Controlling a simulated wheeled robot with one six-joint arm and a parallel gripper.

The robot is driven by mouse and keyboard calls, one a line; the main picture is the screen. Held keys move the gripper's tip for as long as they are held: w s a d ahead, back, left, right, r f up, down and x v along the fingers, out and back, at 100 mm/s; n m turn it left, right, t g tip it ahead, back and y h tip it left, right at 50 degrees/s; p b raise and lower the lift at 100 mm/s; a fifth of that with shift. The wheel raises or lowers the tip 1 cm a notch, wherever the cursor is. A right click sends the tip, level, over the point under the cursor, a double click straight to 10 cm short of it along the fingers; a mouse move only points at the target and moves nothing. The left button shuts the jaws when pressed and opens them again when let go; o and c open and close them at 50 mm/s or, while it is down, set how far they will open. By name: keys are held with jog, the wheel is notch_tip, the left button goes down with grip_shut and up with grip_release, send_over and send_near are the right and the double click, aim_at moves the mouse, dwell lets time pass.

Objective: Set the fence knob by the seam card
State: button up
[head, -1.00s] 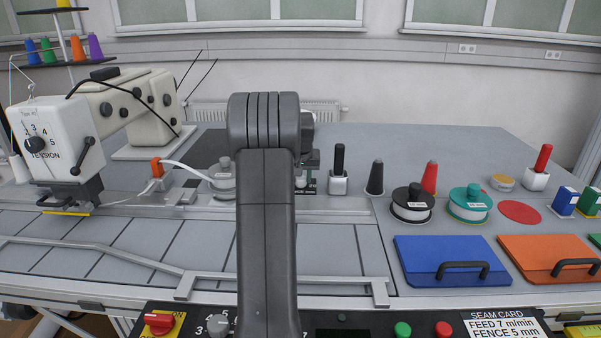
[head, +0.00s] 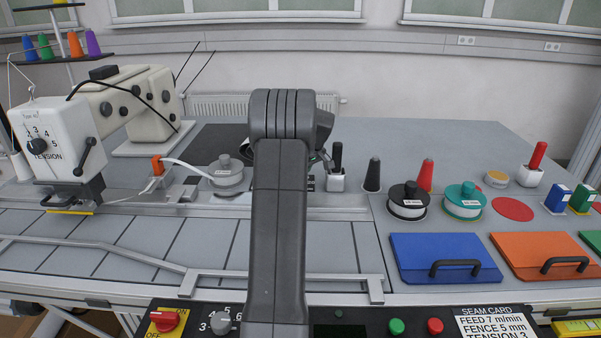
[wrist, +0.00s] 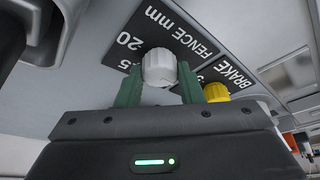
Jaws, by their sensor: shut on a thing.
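The white fence knob (wrist: 160,68) shows in the wrist view on a black plate lettered "FENCE mm", with "20" legible; its pointer setting cannot be read. My gripper (wrist: 160,92) has one green finger on each side of the knob and is shut on it. In the head view my arm hides the knob and the fingers. The seam card (head: 497,322) lies at the lower right and reads "FEED 7 m/min", "FENCE 5 mm" and "TENSION 3", its lower edge cut off.
A yellow knob (wrist: 216,91) by the "BRAKE" label sits close beside my right finger. A grey numbered knob (head: 221,323) and a red switch (head: 166,320) are on the front panel.

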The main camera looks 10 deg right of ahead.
jog(key=shift+n, duration=0.3)
jog(key=o, duration=1)
jog(key=v, duration=1.3)
jog(key=shift+d+r+b, duration=0.25)
jog(key=shift+r+b, duration=0.05)
jog(key=shift+r, duration=0.15)
jog(key=x, duration=1.4)
jog(key=shift+s+a+p, duration=0.1)
jog(key=shift+a+p, duration=0.05)
jog(key=shift+p, duration=0.15)
